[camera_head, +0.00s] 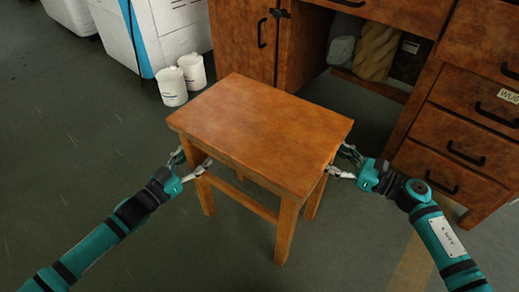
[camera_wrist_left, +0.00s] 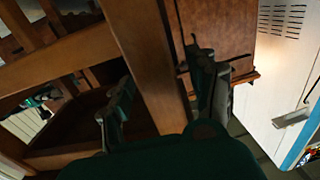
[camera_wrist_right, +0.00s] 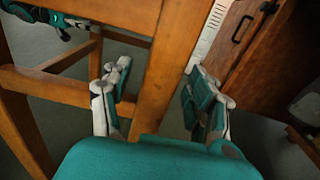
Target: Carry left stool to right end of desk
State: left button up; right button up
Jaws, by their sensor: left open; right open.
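The wooden stool (camera_head: 262,130) stands upright on the floor in front of the desk (camera_head: 420,110). My left gripper (camera_head: 190,163) is open at the stool's left side, just below the seat. In the left wrist view a stool leg (camera_wrist_left: 150,70) passes between its open fingers (camera_wrist_left: 160,95). My right gripper (camera_head: 345,163) is open at the right side, below the seat edge. In the right wrist view a leg (camera_wrist_right: 165,70) stands between its open fingers (camera_wrist_right: 155,95). I cannot tell whether any finger touches a leg.
Two white buckets (camera_head: 182,78) stand on the floor behind the stool's left, near a white machine (camera_head: 150,30). Sacks (camera_head: 374,52) lie in the desk's knee space. Drawers (camera_head: 455,150) are close on the right. The floor (camera_head: 60,150) at left is clear.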

pick_arm(q)
jog(key=shift+w+d, duration=0.15)
jog(key=shift+w, duration=0.1)
pick_arm(e)
jog(key=shift+w+a, duration=0.15)
jog(key=shift+a, duration=0.15)
pick_arm(q)
jog(key=shift+c, duration=0.3)
pick_arm(e)
jog(key=shift+c, duration=0.3)
pick_arm(q)
grip_shut()
pick_arm(e)
grip_shut()
